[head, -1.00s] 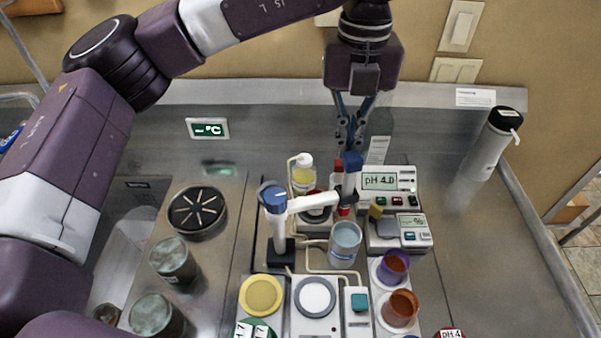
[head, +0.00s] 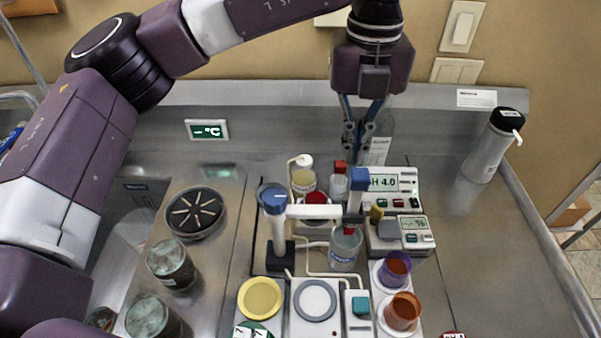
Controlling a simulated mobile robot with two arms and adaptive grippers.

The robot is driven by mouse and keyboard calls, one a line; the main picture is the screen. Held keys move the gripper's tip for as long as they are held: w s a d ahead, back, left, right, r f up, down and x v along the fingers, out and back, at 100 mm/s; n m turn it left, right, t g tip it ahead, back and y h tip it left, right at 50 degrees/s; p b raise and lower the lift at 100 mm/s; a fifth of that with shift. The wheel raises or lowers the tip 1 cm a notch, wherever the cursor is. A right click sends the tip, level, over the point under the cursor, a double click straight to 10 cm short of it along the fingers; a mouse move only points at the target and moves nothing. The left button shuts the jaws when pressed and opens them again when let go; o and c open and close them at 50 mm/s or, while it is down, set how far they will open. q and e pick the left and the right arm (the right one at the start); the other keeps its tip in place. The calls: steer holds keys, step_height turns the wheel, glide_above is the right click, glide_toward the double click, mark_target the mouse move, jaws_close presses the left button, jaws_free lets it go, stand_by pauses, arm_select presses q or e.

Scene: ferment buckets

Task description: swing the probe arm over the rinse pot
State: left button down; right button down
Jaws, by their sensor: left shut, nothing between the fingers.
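The probe arm is a white bar (head: 312,212) on a blue-capped post with a black base (head: 280,258). It reaches to the right and carries a blue-topped probe (head: 359,181) at its end. The probe hangs upright, its red-tipped lower end over or in the mouth of a clear pot (head: 344,256), which looks like the rinse pot; its label is too small to read. My left gripper (head: 357,158) is shut and empty, pointing down just behind the probe's blue top. I cannot tell whether it touches the probe. My right gripper is out of view.
A pH meter (head: 409,182) and a smaller meter (head: 416,230) stand right of the probe. A yellowish bottle (head: 303,180) and a red-capped bottle (head: 338,183) stand behind the bar. Purple (head: 396,266) and orange (head: 403,311) cups are in front right.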

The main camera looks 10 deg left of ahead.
arm_select(q)
step_height(320, 180, up, 6)
steer(key=p, duration=0.3)
stand_by(0.4)
stand_by(0.9)
stand_by(0.8)
